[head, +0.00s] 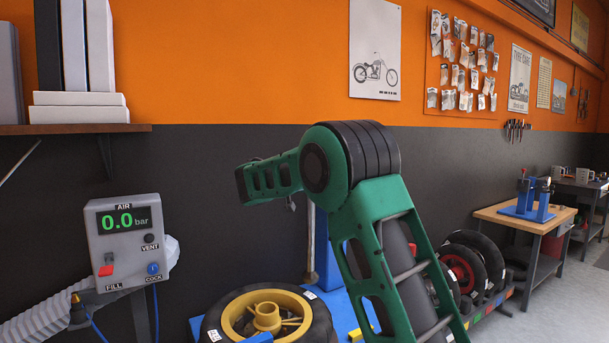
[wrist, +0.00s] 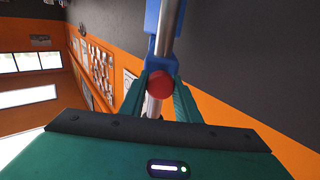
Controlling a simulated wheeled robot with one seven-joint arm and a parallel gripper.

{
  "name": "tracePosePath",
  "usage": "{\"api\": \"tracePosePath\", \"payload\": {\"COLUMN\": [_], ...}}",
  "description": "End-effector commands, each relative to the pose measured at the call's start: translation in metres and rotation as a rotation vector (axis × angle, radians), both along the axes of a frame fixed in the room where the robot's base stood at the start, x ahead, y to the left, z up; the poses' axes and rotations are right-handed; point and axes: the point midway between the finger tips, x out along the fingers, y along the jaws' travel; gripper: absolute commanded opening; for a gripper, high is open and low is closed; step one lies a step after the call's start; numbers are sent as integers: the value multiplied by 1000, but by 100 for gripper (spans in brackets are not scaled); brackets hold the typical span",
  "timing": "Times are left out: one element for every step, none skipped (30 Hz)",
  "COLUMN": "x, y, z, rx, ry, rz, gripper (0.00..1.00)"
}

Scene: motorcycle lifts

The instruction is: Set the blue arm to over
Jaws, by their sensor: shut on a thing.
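In the wrist view my gripper (wrist: 159,95) has its two green fingers on either side of a round red knob (wrist: 161,84), shut on it. A grey metal rod (wrist: 166,38) runs behind the knob, with a blue part (wrist: 153,18) around its upper stretch. I cannot tell how the blue arm is turned. In the head view a blue upright (head: 322,245) stands partly behind my green arm, with a grey post beside it. The knob and my fingertips are hidden there.
A tyre with a yellow rim (head: 267,314) lies below my arm. A grey air box (head: 128,240) reading 0.0 bar is at left, under a shelf (head: 75,129). Several tyres (head: 470,268) stand in a rack to the right, before a wooden workbench (head: 525,216).

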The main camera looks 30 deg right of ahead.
Motion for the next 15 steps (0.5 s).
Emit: {"api": "tracePosePath", "payload": {"x": [0,0,0,0,0,0,0,0,0,0,0,0,0,-1,-1], "y": [1,1,1,1,1,1,0,0,0,0,0,-1,-1,-1,0], "z": [-1,-1,-1,-1,-1,-1,-1,-1,-1,-1,-1,-1,-1,-1,-1], "rx": [1,1,1,1,1,1,1,1,1,1,1,1,1,1,1], "ry": [2,2,2,2,3,2,2,2,2,2,2,2,2,2,2], "rz": [2,2,2,2,2,2,1,1,1,1,1,1,0,1,1], "gripper": [0,0,0,32,39,46,46,46,46,46,46,46,46,46,46]}}
